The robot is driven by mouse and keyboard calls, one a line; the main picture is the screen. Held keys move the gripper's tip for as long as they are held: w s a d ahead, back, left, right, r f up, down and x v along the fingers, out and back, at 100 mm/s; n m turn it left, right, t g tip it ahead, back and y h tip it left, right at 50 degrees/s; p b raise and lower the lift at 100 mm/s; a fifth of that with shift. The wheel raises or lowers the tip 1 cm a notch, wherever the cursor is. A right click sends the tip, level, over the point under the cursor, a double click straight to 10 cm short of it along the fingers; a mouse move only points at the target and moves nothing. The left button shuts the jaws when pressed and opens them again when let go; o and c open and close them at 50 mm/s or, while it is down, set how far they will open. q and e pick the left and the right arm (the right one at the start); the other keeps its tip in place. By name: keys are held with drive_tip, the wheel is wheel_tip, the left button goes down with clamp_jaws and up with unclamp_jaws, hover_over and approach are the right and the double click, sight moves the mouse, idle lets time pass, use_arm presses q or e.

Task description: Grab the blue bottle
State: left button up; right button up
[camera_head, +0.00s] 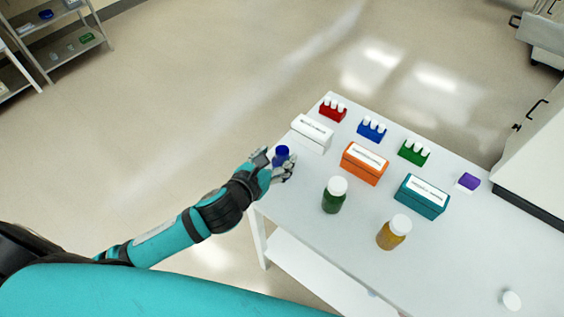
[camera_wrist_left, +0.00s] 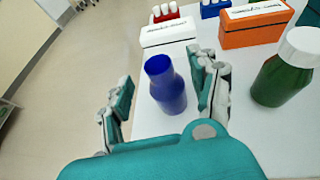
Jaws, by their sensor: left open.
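The blue bottle (camera_head: 281,154) stands upright near the left edge of the white table (camera_head: 300,225). In the left wrist view the blue bottle (camera_wrist_left: 166,86) shows between the spread fingers of my left gripper (camera_wrist_left: 165,100), with the right-hand finger close to its side. In the head view my left gripper (camera_head: 277,165) reaches in from the left around the bottle, and its fingers partly hide the lower part. The gripper is open. Whether a finger touches the bottle I cannot tell. My right gripper is not in view.
Close by stand a green bottle (camera_head: 334,195), a white box (camera_head: 312,133) and an orange box (camera_head: 364,163). An amber bottle (camera_head: 393,232), a teal box (camera_head: 421,196) and red, blue and green vial racks are farther off. Floor is open left of the table.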

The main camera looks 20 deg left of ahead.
sight(285, 149)
use_arm(q)
drive_tip(key=x, duration=0.4)
drive_tip(key=shift+w+r+p, duration=0.15)
drive_tip(key=shift+r+p, duration=0.05)
drive_tip(key=shift+p, duration=0.1)
clamp_jaws()
